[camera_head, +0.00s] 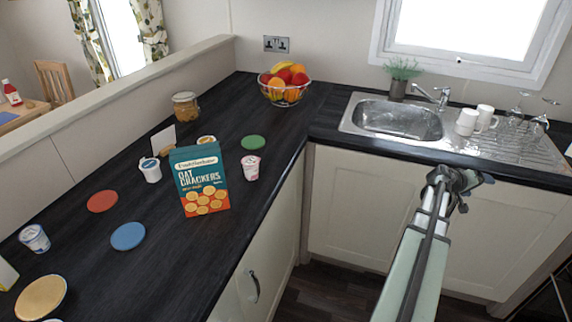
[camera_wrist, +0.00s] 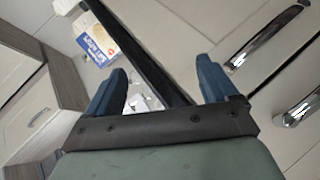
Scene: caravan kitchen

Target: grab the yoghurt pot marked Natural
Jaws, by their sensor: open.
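Several small pots stand on the dark worktop in the head view. A white pot with a blue label (camera_head: 150,171) stands left of the cracker box, a white pot with pink-red print (camera_head: 251,168) stands right of it, and a blue-and-white pot (camera_head: 35,239) stands at the far left. A further pot (camera_head: 207,140) is mostly hidden behind the box. I cannot read which is marked Natural. My gripper (camera_head: 457,184) is open and empty, in front of the sink cupboards, well to the right of the pots. Its open fingers show in the wrist view (camera_wrist: 162,66).
An oat cracker box (camera_head: 200,181) stands upright among the pots. Red (camera_head: 102,201), blue (camera_head: 128,236) and green (camera_head: 253,142) discs lie flat around it. A jar (camera_head: 185,107) and a fruit bowl (camera_head: 285,92) stand behind. The worktop's front right is bare.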

